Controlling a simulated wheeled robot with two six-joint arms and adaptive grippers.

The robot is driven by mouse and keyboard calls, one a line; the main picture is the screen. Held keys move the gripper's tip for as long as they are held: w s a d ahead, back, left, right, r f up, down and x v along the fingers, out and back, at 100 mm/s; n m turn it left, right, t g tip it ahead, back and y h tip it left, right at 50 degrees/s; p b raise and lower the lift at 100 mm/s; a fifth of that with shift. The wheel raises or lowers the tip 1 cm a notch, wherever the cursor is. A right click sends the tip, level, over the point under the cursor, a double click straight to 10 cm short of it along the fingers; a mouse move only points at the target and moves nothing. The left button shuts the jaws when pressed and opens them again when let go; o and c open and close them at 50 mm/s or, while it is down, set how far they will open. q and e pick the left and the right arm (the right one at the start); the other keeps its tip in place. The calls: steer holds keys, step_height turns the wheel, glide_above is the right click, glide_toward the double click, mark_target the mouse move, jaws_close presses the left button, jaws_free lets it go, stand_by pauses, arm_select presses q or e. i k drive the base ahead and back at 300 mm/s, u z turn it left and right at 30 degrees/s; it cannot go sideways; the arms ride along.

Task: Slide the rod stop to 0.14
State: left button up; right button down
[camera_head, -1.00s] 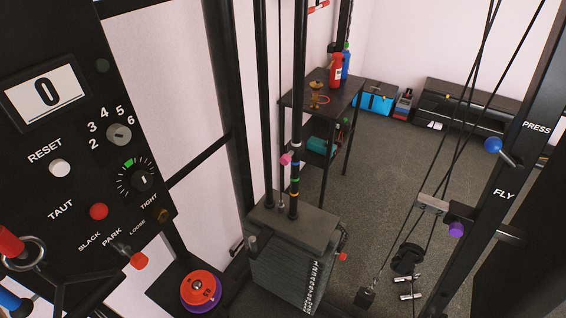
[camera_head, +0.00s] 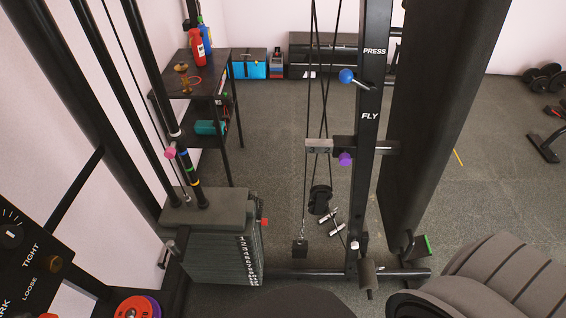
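A collar with a pink knob (camera_head: 170,153), which looks like the rod stop, sits on a dark guide rod (camera_head: 158,105) above the weight stack (camera_head: 215,255). Blue, yellow and green bands (camera_head: 187,170) mark the rod just below it. A pale ring shows just above the knob. No scale numbers for the stop are legible. Neither of my grippers is in view.
A control panel (camera_head: 30,245) fills the lower left corner. Orange and purple plates (camera_head: 137,306) lie at the bottom left. A black upright (camera_head: 368,130) with a blue knob (camera_head: 347,76) and purple knob (camera_head: 345,159) stands right of centre. Open floor (camera_head: 270,150) lies between.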

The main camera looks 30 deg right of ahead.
mark_target(170, 153)
steer(key=z, duration=0.05)
steer(key=k, duration=1)
steer(key=u, duration=0.95)
steer(key=i, duration=0.95)
steer(key=z, duration=0.05)
